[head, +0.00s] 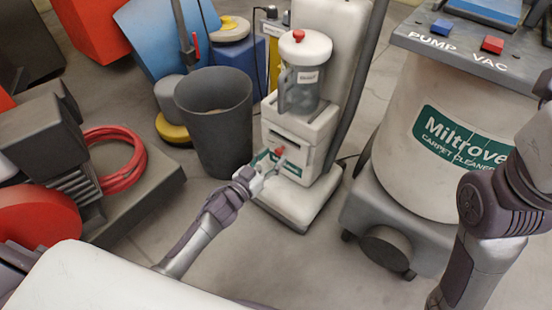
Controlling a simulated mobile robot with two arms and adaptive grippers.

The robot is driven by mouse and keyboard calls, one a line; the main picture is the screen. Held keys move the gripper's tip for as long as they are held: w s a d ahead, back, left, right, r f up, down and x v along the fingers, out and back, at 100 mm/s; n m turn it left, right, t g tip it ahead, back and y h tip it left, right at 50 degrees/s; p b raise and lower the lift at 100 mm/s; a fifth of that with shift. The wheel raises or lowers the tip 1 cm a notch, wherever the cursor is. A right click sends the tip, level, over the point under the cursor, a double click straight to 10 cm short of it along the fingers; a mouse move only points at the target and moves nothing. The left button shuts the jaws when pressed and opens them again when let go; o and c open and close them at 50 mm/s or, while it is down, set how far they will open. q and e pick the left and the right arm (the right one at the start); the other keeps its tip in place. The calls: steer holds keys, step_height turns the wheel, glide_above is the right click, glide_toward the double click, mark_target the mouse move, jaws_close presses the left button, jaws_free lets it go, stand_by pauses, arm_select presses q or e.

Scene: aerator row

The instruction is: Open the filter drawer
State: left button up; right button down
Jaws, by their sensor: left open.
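A white upright vacuum (322,128) stands in the middle of the head view, with a clear bin and a red-knobbed lid on it. Low on its front is what looks like the filter drawer (292,169), a white front with a green label. A small red part (280,150) shows just above the label. The drawer looks shut. My left gripper (268,174) is open and empty, at the lower left of the drawer front. Its fingers cover part of the label; I cannot tell whether they touch it. My right arm stands at the right edge, its gripper out of view.
A dark grey bin (217,125) stands close left of the vacuum. A large Miltrove carpet cleaner (440,150) stands to the right. A coiled red hose (115,160) lies on a dark machine at left. Open concrete floor lies in front of the vacuum.

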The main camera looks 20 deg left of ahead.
arm_select(q)
steer(key=shift+x, duration=1.1)
steer(key=shift+s, duration=0.1)
jaws_close()
